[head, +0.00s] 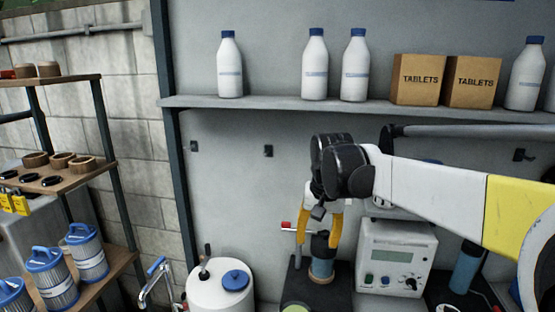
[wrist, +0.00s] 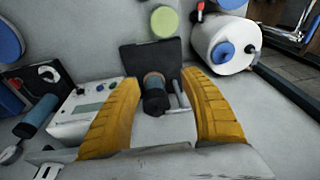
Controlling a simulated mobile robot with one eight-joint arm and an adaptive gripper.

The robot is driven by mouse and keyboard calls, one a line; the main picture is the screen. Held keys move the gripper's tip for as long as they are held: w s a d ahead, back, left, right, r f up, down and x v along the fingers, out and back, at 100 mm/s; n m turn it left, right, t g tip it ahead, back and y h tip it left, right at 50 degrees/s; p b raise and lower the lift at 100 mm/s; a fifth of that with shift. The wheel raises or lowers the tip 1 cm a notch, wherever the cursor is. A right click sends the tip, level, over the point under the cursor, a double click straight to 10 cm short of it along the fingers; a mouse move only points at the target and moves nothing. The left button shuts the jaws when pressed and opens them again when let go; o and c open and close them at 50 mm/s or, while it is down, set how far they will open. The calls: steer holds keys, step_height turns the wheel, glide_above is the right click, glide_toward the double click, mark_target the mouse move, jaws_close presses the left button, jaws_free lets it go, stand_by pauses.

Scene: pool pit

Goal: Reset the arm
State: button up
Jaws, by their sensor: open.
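My gripper (head: 320,238) hangs from my arm at the middle of the head view, with its yellow fingers pointing down. In the wrist view my gripper (wrist: 162,78) has its two fingers spread wide apart, with nothing held between them. A dark blue-grey cylinder with a copper-coloured band (head: 321,262) stands below the fingers on a dark base. It also shows between the fingers in the wrist view (wrist: 155,98). From these views I cannot tell the exact gap between the fingertips and the cylinder.
A white control box (head: 397,258) stands right of the gripper, and a white drum with a blue cap (head: 219,289) stands left. A wall shelf (head: 290,103) above holds several white bottles and two tablet boxes (head: 418,80). A rack with blue filters (head: 87,252) is at far left.

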steer(key=s+d+f+t+b, duration=0.2)
steer(key=s+d+f+b, duration=0.2)
steer(key=s, duration=0.8)
steer(key=s+d+f+n+t+b, duration=0.1)
steer(key=s+d+f+t+b, duration=0.2)
steer(key=s+f, duration=0.6)
steer(key=s+d, duration=0.2)
steer(key=s, duration=0.2)
steer(key=shift+f+n+b, duration=0.2)
steer(key=shift+n+b, duration=0.1)
steer(key=shift+b, duration=0.1)
steer(key=shift+d, duration=0.1)
